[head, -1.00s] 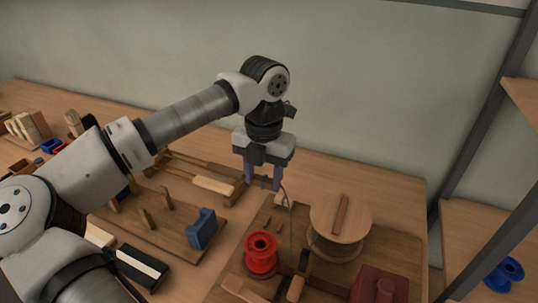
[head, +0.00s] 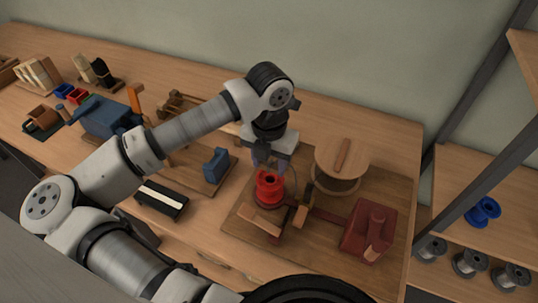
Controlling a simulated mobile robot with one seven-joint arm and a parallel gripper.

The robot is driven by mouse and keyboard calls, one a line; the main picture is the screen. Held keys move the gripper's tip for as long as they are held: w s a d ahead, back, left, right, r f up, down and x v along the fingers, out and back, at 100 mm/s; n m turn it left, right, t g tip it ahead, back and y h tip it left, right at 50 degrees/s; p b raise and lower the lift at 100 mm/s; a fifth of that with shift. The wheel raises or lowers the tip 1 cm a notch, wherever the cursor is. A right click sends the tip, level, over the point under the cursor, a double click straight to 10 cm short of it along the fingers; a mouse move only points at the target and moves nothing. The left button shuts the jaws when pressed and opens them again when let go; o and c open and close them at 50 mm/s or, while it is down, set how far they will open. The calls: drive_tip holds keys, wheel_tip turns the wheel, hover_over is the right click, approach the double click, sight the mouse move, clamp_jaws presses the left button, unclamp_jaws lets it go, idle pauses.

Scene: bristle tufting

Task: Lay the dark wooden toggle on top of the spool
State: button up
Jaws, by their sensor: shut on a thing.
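A red spool (head: 269,188) stands upright on the brown work board, its round top with a centre hole facing up. My gripper (head: 268,164) points down just above or behind the top of the red spool; I cannot tell the exact gap. Its fingers are shut on a small dark thing, which I take to be the dark wooden toggle; it is too small and dim to make out clearly. A thin grey cord loops beside the fingers on the right.
A large wooden reel (head: 340,170) with a brown bar on its lid stands right of my gripper. A dark red block (head: 368,230) sits at the board's front right. A blue block (head: 216,165) stands to the left. The wooden board (head: 315,253) is bare at its front.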

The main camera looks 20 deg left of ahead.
drive_tip(key=shift+f, duration=0.5)
drive_tip(key=shift+b, duration=0.6)
idle(0.4)
drive_tip(key=shift+f+b, duration=0.2)
drive_tip(key=shift+b, duration=0.1)
drive_tip(key=shift+f+b, duration=0.35)
drive_tip(key=shift+b, duration=0.3)
drive_tip(key=shift+b, duration=0.5)
idle(0.3)
drive_tip(key=shift+f+b, duration=1)
drive_tip(key=shift+b, duration=0.65)
idle(0.6)
drive_tip(key=o, duration=1)
